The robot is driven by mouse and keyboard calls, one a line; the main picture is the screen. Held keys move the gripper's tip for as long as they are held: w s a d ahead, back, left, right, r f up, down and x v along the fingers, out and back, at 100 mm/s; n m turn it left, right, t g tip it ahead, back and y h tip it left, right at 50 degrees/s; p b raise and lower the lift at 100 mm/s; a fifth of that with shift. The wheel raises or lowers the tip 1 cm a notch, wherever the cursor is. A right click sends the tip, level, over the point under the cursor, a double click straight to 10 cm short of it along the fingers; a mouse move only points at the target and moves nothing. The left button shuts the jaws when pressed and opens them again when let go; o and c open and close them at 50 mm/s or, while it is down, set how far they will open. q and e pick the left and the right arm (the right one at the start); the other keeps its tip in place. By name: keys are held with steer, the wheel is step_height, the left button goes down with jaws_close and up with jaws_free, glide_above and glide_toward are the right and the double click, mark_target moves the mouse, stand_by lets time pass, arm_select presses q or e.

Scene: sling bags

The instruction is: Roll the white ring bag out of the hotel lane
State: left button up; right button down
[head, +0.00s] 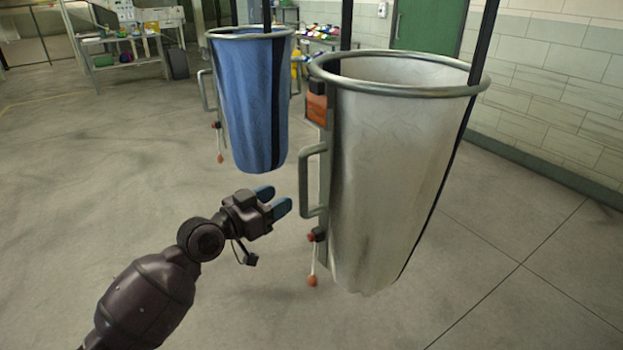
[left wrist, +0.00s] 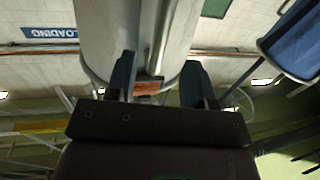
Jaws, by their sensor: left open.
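The white ring bag (head: 390,170) hangs from its metal ring (head: 400,90) right of centre in the head view. A grey side handle (head: 304,180) stands out on its left side, and a cord with an orange-red knob (head: 312,281) hangs below. My left gripper (head: 277,198) is open and empty, a little left of the handle. In the left wrist view, the white bag (left wrist: 108,35) and the grey handle bar (left wrist: 160,35) show beyond and between my two fingers (left wrist: 160,75). I see no contact with the handle. My right gripper is out of view.
A blue ring bag (head: 250,105) hangs behind and left of the white one; it also shows in the left wrist view (left wrist: 298,45). Dark straps run up from both bags. A tiled wall (head: 555,100) and green door (head: 427,25) stand behind. The floor at left is open.

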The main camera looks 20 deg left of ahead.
arm_select(q)
steer(key=x, duration=1)
steer(key=shift+w+a+f, duration=0.1)
steer(key=shift+f, duration=0.05)
jaws_close()
